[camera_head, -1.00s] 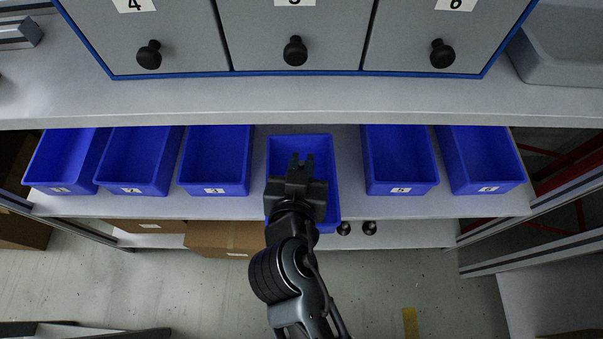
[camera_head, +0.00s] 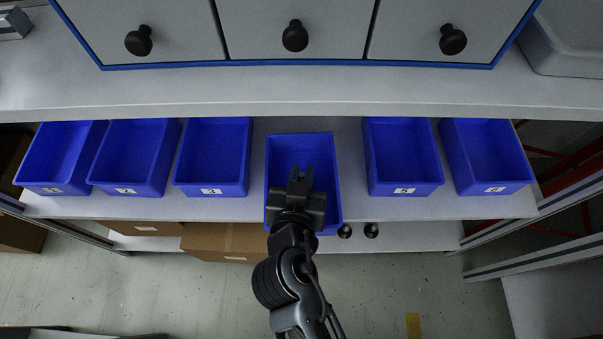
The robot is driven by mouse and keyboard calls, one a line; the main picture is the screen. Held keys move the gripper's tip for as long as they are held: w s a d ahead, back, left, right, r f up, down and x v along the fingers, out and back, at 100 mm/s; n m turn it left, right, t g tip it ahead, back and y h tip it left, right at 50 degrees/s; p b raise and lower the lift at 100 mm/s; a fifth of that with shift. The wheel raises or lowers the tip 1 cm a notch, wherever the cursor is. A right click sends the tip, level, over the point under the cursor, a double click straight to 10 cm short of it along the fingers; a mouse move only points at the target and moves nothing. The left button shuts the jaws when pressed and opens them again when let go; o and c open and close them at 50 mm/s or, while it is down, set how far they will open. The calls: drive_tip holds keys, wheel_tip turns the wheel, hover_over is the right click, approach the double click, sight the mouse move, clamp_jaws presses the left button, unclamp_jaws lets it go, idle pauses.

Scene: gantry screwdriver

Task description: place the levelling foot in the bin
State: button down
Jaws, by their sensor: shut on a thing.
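The levelling foot is hard to make out. It is dark against my dark gripper, and my jaws hide most or all of it. My gripper (camera_head: 301,174) is shut on it, with the two fingertips a little apart. In the picture the gripper lies over the blue bin (camera_head: 275,160) in the middle of the row. This bin sits further forward than its neighbours. My gripper and arm cover much of its front and inside. I cannot tell how far the fingertips are above its floor.
Several other blue bins stand along the shelf, including bin 3 (camera_head: 210,188) on the left and bin 5 (camera_head: 404,188) on the right. Two small black parts (camera_head: 344,230) (camera_head: 371,230) show below. The worktop edge (camera_head: 300,95) overhangs the bins; cardboard boxes (camera_head: 222,240) sit underneath.

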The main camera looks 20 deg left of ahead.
drive_tip(key=shift+f, duration=0.1)
drive_tip(key=c, duration=1.1)
unclamp_jaws()
drive_tip(key=shift+r+p, duration=0.75)
drive_tip(key=shift+p, duration=0.1)
drive_tip(key=v, duration=1.2)
drive_tip(key=shift+p, duration=0.4)
drive_tip(key=shift+f, duration=0.1)
drive_tip(key=s+d+r+m, duration=0.1)
drive_tip(key=s+d+r, duration=0.1)
drive_tip(key=s+d, duration=0.6)
drive_tip(key=s+d+r+m, duration=0.1)
drive_tip(key=s+d, duration=0.4)
drive_tip(key=d, duration=0.7)
drive_tip(key=s+d+r+t+h, duration=0.1)
drive_tip(key=s+d+r, duration=0.3)
drive_tip(key=d+r, duration=0.4)
drive_tip(key=shift+d+t+h, duration=0.2)
drive_tip(key=shift+t+h, duration=0.1)
drive_tip(key=shift+h, duration=0.5)
